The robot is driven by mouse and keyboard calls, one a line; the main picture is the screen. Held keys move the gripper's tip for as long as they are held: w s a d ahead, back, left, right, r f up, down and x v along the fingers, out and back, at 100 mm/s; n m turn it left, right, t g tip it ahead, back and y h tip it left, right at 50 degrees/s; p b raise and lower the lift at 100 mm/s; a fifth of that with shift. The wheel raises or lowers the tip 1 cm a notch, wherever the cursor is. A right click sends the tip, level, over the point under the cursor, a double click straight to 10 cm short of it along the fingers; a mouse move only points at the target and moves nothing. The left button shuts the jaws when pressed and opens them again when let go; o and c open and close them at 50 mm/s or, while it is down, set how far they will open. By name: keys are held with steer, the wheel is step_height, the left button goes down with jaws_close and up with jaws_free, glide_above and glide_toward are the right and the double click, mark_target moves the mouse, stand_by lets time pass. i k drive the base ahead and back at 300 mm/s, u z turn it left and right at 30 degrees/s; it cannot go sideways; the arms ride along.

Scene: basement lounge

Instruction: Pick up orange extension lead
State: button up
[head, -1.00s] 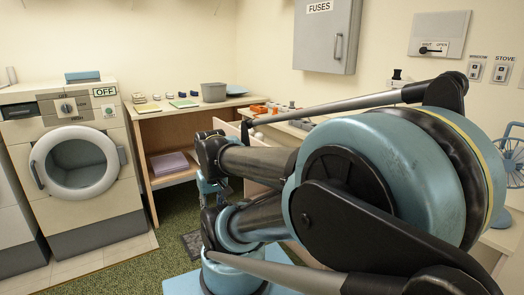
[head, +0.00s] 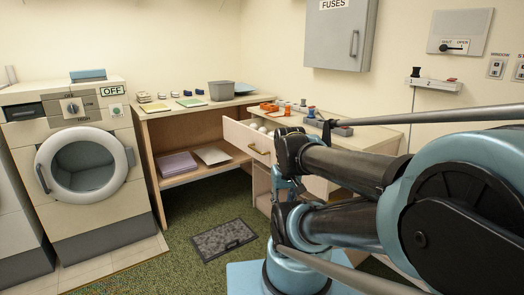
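Orange items (head: 270,106) lie on the counter along the right wall, behind an open drawer. They are small and partly overlapped by other things, so I cannot tell whether one is the orange extension lead. My gripper (head: 286,190) is in front of the drawer, below the dark end of my arm. It is small and partly covered by arm parts, so its fingers cannot be made out. I see nothing clearly held in it.
The open drawer (head: 246,141) juts out from the counter (head: 372,138) and holds pale round things. A washing machine (head: 84,165) stands left. A desk (head: 190,114) carries a grey bin (head: 221,91). A dark mat (head: 224,240) lies on open green carpet.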

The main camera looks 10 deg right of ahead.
mark_target(269, 107)
steer(key=u, duration=0.45)
steer(key=i, duration=1.9)
steer(key=z, duration=0.2)
